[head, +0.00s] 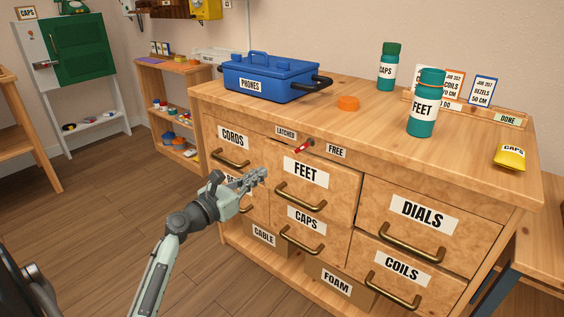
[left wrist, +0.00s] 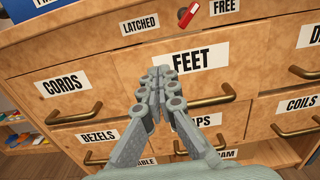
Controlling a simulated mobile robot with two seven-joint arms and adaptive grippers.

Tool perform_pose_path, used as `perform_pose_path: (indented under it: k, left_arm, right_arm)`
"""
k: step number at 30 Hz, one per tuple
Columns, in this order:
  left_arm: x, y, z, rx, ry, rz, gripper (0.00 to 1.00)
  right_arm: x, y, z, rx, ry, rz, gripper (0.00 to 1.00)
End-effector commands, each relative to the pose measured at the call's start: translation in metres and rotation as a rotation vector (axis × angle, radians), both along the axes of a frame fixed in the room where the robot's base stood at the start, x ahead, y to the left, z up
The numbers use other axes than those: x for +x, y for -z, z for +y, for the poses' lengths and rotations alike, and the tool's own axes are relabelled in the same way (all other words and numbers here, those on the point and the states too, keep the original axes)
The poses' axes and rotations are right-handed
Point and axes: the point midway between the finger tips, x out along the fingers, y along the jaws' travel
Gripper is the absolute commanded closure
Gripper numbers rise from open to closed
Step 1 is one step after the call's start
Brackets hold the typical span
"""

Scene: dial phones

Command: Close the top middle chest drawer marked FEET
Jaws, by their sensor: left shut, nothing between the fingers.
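The FEET drawer (head: 325,180) is the top middle drawer of the wooden chest, with a brass bar handle (head: 300,198) below its label. Its front seems to stand slightly proud of its neighbours; how far is hard to tell. It also shows in the left wrist view (left wrist: 232,75). My left gripper (head: 262,174) is shut and empty, at the left edge of the FEET front in the head view. In the left wrist view its fingertips (left wrist: 164,74) cover the left of the FEET label; contact cannot be told. My right gripper is not in view.
A red latch lever (head: 303,146) sits above the drawer between the LATCHED and FREE labels. CORDS (head: 232,139), CAPS (head: 305,217) and DIALS (head: 424,214) drawers surround it. A blue PHONES box (head: 285,77) and green bottles (head: 424,112) stand on top. Open floor lies left.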

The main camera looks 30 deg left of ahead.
Motion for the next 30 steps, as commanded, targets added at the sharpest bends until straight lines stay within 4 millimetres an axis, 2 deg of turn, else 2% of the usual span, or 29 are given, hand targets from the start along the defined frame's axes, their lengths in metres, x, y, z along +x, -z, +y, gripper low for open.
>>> perform_pose_path:
  k: [1,6,13,18,30]
  left_arm:
    - [0.013,-0.002,-0.001,0.0,0.001,-0.003,1.0]
    - [0.05,0.0,-0.004,-0.001,0.001,-0.003,1.0]
    - [0.087,0.0,-0.007,0.001,0.0,-0.001,1.0]
    - [0.099,0.0,-0.008,0.0,0.0,-0.001,1.0]
    - [0.102,0.0,-0.009,0.0,0.0,0.0,1.0]
  right_arm:
    - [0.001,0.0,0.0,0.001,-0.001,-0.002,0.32]
    - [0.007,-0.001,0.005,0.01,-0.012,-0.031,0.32]
    - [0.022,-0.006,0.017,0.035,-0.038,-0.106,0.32]
    - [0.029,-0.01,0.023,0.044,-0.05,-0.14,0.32]
    - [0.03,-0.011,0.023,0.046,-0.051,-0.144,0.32]
